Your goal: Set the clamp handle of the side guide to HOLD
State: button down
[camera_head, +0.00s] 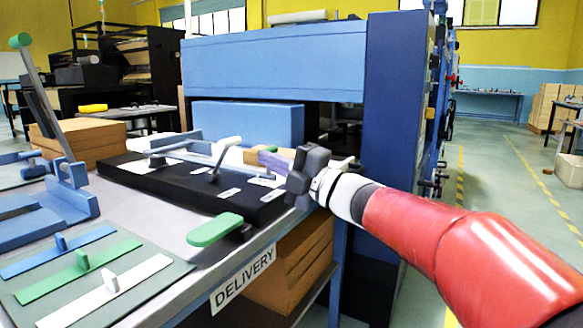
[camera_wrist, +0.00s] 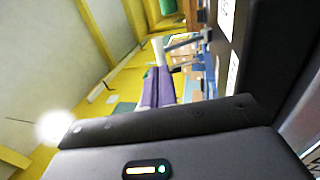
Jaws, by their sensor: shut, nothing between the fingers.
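A black panel (camera_head: 135,174) with several white labels lies on the delivery table; the labels are too small to read. A lever (camera_head: 221,155) with a white knob stands on it, tilted to the right; I cannot tell if it is the side guide's clamp handle. In the wrist view the shut fingers (camera_wrist: 158,80) show beyond the dark gripper body. HOLD is not legible.
A green handle (camera_head: 215,229) sticks out at the table's front edge above the DELIVERY sign (camera_head: 243,280). Blue, green and white strips (camera_head: 80,272) with upright tabs lie front left. A tall lever with a green knob (camera_head: 20,41) rises at far left. A blue machine frame (camera_head: 275,65) stands behind.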

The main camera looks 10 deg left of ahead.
aim_at(234, 143)
jog(key=shift+p+x, duration=0.3)
jog(key=shift+x, duration=2.85)
jog(key=shift+r, duration=0.1)
